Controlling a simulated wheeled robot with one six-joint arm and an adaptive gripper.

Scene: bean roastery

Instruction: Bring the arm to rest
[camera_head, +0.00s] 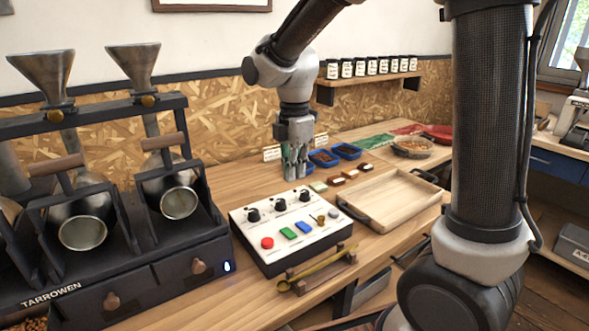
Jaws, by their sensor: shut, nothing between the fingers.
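My gripper (295,168) hangs from the wrist, fingers pointing down, above the wooden bench behind the control box. Its fingers are together and hold nothing. My arm comes in from the top right and bends down at the wrist. The control box (287,226) has a white top with black knobs, a red button, a green button, a blue button and small levers. The gripper stands apart from the box's top. I cannot tell how high its tips are above the bench.
A roaster marked TARROWEN (130,265) with metal funnels stands at left. A wooden tray (408,190) lies right of the box, with small coloured blocks (337,180) and blue containers (347,150) behind. A wall shelf (370,81) holds several jars. A spoon rack (325,266) is in front.

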